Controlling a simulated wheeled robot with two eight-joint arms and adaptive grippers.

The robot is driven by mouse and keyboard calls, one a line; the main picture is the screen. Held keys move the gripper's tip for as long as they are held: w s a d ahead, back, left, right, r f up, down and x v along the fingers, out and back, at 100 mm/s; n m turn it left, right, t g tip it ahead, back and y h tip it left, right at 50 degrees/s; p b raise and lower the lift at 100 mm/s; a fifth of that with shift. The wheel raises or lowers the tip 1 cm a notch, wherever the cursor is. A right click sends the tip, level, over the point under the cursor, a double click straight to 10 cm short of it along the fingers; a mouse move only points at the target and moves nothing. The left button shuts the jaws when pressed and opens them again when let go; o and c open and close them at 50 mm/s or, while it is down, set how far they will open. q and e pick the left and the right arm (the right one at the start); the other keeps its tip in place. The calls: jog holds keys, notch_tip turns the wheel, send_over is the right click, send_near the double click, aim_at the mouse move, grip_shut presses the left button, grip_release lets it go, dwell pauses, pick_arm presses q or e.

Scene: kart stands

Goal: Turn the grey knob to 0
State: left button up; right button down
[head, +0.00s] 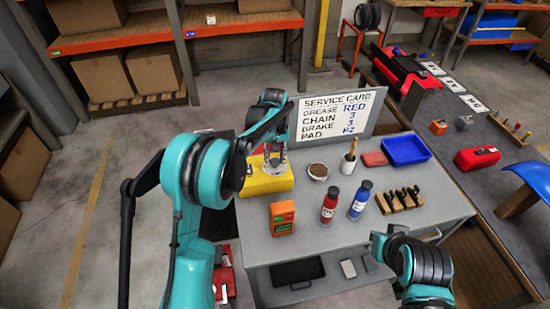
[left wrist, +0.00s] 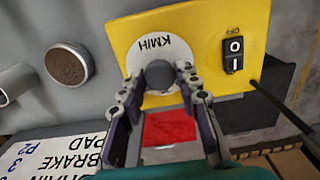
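The yellow box (head: 262,183) stands at the left of the grey cart top in the head view. In the left wrist view its yellow face (left wrist: 207,25) carries a white KM/H dial (left wrist: 160,48) with the grey knob (left wrist: 160,76) in its middle. A black switch (left wrist: 233,55) marked OFF sits beside the dial. My left gripper (left wrist: 160,85) is open, its two fingers spread on either side of the knob with gaps visible. In the head view the left gripper (head: 274,155) is over the box and hides part of the dial.
A service card board (head: 340,114) stands at the cart's back edge. A round tin (head: 318,171), red bottle (head: 329,206), blue bottle (head: 360,200), orange box (head: 282,217) and blue tray (head: 405,150) are on the cart. Clear cart top lies in front of the bottles.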

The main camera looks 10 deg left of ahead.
aim_at(275, 161)
pick_arm(q)
jog(key=o, duration=0.3)
notch_tip(275, 161, up, 12)
dwell(0.5)
dwell(0.3)
